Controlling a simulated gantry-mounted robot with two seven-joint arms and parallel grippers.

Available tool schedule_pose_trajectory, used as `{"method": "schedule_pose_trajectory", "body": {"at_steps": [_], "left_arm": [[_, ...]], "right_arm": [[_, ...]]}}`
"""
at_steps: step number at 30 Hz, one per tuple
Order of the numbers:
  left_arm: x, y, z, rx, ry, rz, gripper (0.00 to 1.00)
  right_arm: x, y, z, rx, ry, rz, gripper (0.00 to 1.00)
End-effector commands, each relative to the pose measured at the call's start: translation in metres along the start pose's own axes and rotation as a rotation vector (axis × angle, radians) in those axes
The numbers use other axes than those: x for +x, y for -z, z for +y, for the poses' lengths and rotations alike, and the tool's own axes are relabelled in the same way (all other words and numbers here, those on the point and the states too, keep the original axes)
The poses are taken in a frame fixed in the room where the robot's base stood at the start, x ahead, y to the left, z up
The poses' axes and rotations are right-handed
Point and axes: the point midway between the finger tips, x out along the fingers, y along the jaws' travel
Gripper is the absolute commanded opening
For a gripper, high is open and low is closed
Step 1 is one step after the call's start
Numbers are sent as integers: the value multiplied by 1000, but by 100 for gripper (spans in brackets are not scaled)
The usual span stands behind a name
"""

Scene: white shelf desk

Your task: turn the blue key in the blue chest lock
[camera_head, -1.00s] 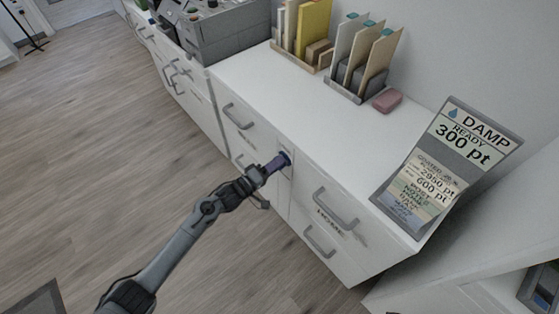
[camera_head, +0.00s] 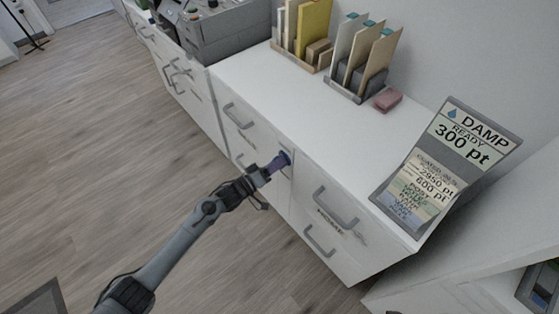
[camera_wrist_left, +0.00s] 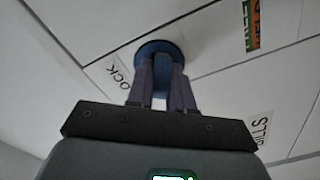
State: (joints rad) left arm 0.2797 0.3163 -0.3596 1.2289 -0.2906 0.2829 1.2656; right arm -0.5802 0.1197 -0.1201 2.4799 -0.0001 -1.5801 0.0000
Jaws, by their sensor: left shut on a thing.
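The blue key is in the lock on the white cabinet front. In the left wrist view its round blue part (camera_wrist_left: 150,47) lies against the white panel, beside a label reading in part "OCK". In the head view the blue part (camera_head: 284,157) shows at the tip of my left gripper (camera_head: 274,166). My left gripper, also in the left wrist view (camera_wrist_left: 161,80), is shut on the key, with its dark fingers on either side of the blue grip. The chest lock itself is mostly hidden behind the key and fingers. My right gripper is not in view.
The white cabinet top (camera_head: 290,95) holds file racks, a pink block (camera_head: 387,100) and a grey sign (camera_head: 445,165) reading "DAMP". Drawer handles (camera_head: 335,208) stick out on both sides of the lock. The wooden floor (camera_head: 110,130) in front is clear.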

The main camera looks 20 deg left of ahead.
Motion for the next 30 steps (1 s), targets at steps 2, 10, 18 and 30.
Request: {"method": "schedule_pose_trajectory", "body": {"at_steps": [2, 10, 18, 30], "left_arm": [[0, -2, -2, 74, 4, -5, 0], [0, -2, -1, 162, 3, -1, 0], [0, -2, -1, 260, 2, -1, 0], [1, -2, -1, 423, 2, 3, 0]], "right_arm": [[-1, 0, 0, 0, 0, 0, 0], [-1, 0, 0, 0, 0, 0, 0], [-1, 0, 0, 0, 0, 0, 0], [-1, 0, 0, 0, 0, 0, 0]]}}
